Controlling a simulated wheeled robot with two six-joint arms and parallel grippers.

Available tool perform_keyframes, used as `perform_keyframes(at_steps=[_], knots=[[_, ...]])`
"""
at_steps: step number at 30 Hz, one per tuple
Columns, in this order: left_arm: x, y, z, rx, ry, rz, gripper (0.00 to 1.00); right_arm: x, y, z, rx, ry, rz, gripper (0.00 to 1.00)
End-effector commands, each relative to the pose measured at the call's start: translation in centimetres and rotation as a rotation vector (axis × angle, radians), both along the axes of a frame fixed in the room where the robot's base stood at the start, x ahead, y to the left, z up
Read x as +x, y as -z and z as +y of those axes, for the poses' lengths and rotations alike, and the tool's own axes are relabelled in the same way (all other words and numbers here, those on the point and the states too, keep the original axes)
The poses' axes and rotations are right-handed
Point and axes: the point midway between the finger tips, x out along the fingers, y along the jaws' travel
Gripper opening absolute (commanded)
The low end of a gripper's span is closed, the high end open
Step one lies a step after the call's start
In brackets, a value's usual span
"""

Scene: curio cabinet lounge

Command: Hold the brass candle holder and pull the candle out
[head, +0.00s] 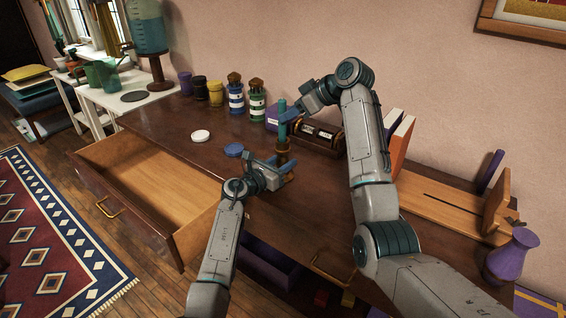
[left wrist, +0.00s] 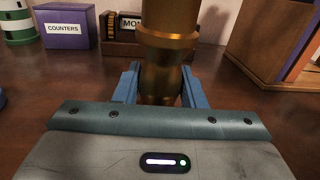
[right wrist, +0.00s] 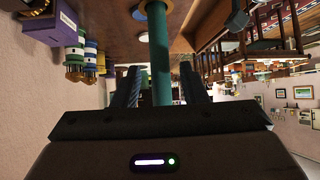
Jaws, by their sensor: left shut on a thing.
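The brass candle holder (left wrist: 168,45) stands upright between the fingers of my left gripper (left wrist: 160,88), which is shut on its narrow stem. In the head view my left gripper (head: 284,172) is low by the holder (head: 283,148), near the tabletop. The teal candle (right wrist: 160,55) rises from the holder, whose brass top (right wrist: 153,8) shows in the right wrist view. My right gripper (right wrist: 160,85) is open around the candle, with a gap on each side. In the head view the right gripper (head: 292,117) is above the left one at the candle (head: 282,106).
A purple counters box (left wrist: 67,28), a dark money box (head: 322,135) and lighthouse figures (head: 257,102) stand behind. White (head: 200,136) and blue (head: 234,150) discs lie to the left. A wooden book rack (head: 455,203) is at right. An open drawer (head: 150,178) juts out front left.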

Motion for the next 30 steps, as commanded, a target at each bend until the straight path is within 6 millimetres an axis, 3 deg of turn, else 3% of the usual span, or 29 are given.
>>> perform_keyframes(at_steps=[6,17,18,24,30], knots=[[0.0,0.1,0.0,0.000,0.000,0.001,0.00,0.7,1.2,1.3,-0.001,0.000,0.000,0.39],[0.0,0.1,0.0,0.000,0.000,0.001,0.00,0.9,1.4,1.6,0.000,0.001,-0.001,0.39],[0.0,0.1,0.0,0.000,0.000,0.001,0.00,0.8,1.4,1.6,0.000,0.001,-0.001,0.37],[0.0,0.1,0.0,0.000,0.000,0.001,0.00,0.8,1.4,1.5,0.000,0.001,-0.001,0.00],[0.0,0.1,0.0,0.000,0.000,0.001,0.00,0.9,1.4,1.5,0.000,0.001,-0.001,0.00]])
